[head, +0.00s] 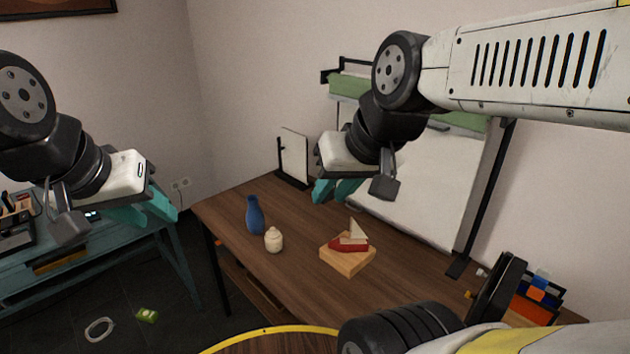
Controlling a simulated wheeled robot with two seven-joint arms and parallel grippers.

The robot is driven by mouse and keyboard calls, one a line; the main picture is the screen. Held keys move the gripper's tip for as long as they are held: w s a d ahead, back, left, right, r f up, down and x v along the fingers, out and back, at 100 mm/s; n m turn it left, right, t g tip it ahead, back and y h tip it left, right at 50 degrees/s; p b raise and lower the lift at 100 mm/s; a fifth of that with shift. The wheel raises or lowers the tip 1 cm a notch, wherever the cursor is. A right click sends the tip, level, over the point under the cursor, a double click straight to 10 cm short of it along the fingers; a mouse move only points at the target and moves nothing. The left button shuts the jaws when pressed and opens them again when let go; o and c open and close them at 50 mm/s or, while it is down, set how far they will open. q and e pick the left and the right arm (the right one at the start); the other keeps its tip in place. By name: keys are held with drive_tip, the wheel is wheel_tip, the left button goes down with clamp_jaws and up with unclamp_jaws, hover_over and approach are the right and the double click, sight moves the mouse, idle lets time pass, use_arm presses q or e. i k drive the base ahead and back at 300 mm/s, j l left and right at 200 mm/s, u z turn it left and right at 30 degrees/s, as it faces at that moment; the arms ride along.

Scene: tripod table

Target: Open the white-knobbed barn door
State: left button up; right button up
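I cannot make out a barn door with a white knob in this view. My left gripper (152,213) is at the left, with teal fingers pointing down and apart. It holds nothing that I can see and hangs in front of the teal side table. My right gripper (333,194) is near the middle, above the far part of the brown table. Its teal fingers are apart, with nothing visible between them. A round wooden top with a yellow rim (267,331) shows at the bottom edge, partly cut off by the frame.
The brown table (300,215) bears a blue vase (255,216), a cream jar (273,240) and a wooden block (347,259) with red and cream pieces. A white panel (293,157) and a large green-topped white board (425,190) stand behind. A white ring (100,329) lies on the floor.

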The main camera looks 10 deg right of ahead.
sight(480, 273)
drive_tip(key=i+j, duration=0.1)
drive_tip(key=j, duration=0.2)
drive_tip(key=i+j, duration=0.15)
drive_tip(key=j+z, duration=0.2)
drive_tip(key=z, duration=2.3)
drive_tip(key=j+z, duration=0.1)
drive_tip(key=j, duration=0.15)
